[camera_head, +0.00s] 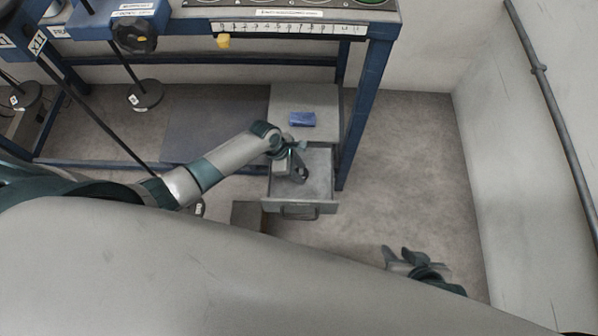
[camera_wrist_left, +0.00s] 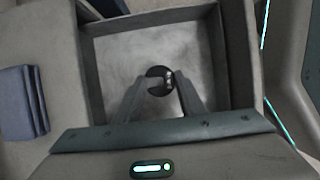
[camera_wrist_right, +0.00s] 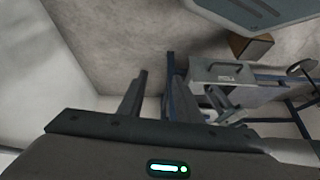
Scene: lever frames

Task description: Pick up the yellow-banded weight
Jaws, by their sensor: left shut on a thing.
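My left gripper (camera_head: 301,176) reaches down into an open grey drawer (camera_head: 319,164). In the left wrist view its fingers (camera_wrist_left: 160,88) are shut on a small dark round weight (camera_wrist_left: 157,72) over the pale drawer floor. The weight shows as a dark piece at the fingertips in the head view (camera_head: 302,174). No yellow band is visible on it; the fingers and the angle hide part of it. My right gripper (camera_head: 396,256) is open and empty, low at the right and apart from the drawer.
A blue bench frame (camera_head: 362,110) stands right beside the cabinet. Hanging dark weights (camera_head: 145,95) and a yellow slider (camera_head: 223,41) are at the upper left. The floor (camera_head: 415,160) to the right is clear.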

